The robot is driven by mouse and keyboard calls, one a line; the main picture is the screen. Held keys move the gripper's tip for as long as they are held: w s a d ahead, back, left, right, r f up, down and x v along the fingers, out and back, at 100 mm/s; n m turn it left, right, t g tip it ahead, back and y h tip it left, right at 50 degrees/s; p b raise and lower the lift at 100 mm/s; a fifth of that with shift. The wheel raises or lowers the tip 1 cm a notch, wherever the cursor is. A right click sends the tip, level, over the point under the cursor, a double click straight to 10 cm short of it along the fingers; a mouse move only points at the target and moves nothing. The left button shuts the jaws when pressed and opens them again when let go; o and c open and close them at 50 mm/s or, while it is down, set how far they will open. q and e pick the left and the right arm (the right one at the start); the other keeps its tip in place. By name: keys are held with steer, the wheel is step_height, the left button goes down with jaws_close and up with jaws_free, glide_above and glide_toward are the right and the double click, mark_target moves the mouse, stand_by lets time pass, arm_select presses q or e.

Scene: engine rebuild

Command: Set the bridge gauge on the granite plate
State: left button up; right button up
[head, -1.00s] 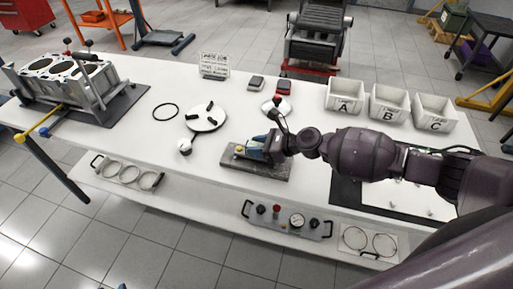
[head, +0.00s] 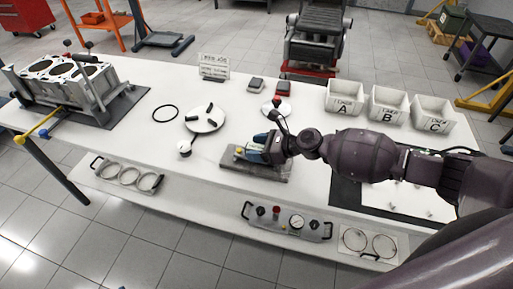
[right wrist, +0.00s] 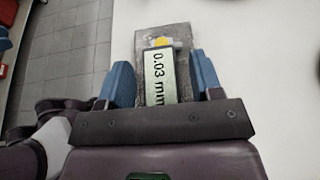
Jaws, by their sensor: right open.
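The bridge gauge (right wrist: 160,77) shows in the right wrist view as a pale green face reading "0.03 mm", with a yellow part at its far end. It sits on the grey granite plate (right wrist: 182,31); the plate also shows in the head view (head: 270,174) near the table's front edge. My right gripper (head: 252,151) is low over the plate. Its blue fingers are open, one on each side of the gauge, with visible gaps in the right wrist view (right wrist: 160,82). The hand hides most of the gauge in the head view. My left gripper is not in view.
A white disc with black pads (head: 205,119) and a small round dial (head: 184,147) lie left of the plate. Bins A (head: 344,98), B (head: 389,103) and C (head: 433,114) stand at the back right. An engine block (head: 65,85) is far left.

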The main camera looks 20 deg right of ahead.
steer(key=v, duration=1.2)
steer(key=shift+a+f, duration=0.1)
steer(key=s+a+f+n+g+h, duration=0.1)
steer(key=s+a+f+n+g, duration=0.1)
steer(key=s+a+n, duration=0.55)
steer(key=s+a+f+n+g, duration=0.2)
steer(key=s+a+n, duration=0.2)
steer(key=s+n, duration=0.55)
steer(key=s+d+r+n+h, duration=0.1)
steer(key=s+d+n+h, duration=0.7)
steer(key=s+d+h, duration=0.4)
steer(key=w+f+t+y, duration=0.1)
steer(key=w+f+t, duration=0.7)
steer(key=f, duration=0.2)
steer(key=shift+w+d+n+y, duration=0.25)
steer(key=shift+d+n+y, duration=0.05)
steer(key=shift+d+n, duration=0.15)
